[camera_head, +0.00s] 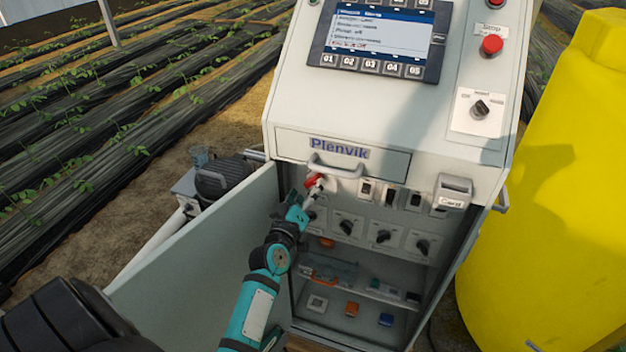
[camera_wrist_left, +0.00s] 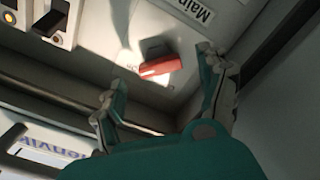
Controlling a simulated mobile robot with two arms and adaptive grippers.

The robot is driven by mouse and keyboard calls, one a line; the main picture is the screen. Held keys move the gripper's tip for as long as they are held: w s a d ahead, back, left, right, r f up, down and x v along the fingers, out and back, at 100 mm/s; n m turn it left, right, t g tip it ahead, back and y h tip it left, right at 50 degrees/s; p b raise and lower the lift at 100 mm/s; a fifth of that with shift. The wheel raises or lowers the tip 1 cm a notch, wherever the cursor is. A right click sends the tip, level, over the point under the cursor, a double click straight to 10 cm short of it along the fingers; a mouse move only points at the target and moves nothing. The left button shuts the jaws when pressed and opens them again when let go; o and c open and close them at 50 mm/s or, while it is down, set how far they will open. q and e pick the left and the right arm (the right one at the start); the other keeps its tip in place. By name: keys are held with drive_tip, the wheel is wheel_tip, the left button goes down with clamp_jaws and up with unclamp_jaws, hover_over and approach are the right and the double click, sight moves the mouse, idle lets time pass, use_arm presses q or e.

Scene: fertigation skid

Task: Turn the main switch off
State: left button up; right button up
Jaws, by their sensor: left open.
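The main switch is a red rotary handle (camera_head: 315,181) at the upper left of the inner panel, below the drawer with the Plenvik label. In the left wrist view the red handle (camera_wrist_left: 160,65) sits on a pale plate beside a label (camera_wrist_left: 187,10) that reads "Main", partly cut off. My left gripper (camera_head: 308,198) is at the handle in the head view and partly covers it. In the wrist view my left gripper (camera_wrist_left: 160,90) is open, its two fingers apart on either side of the handle. I cannot tell whether they touch it. My right gripper is not seen.
The cabinet door (camera_head: 200,265) stands open at the left. Several black rotary knobs (camera_head: 383,237) sit right of the red handle. A silver drawer handle (camera_head: 337,168) juts out just above. A yellow tank (camera_head: 550,200) stands at the right.

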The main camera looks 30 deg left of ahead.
sight(312, 184)
use_arm(q)
drive_tip(key=x, duration=0.4)
drive_tip(key=shift+w, duration=0.15)
drive_tip(key=shift+c, duration=0.3)
drive_tip(key=c, duration=1.1)
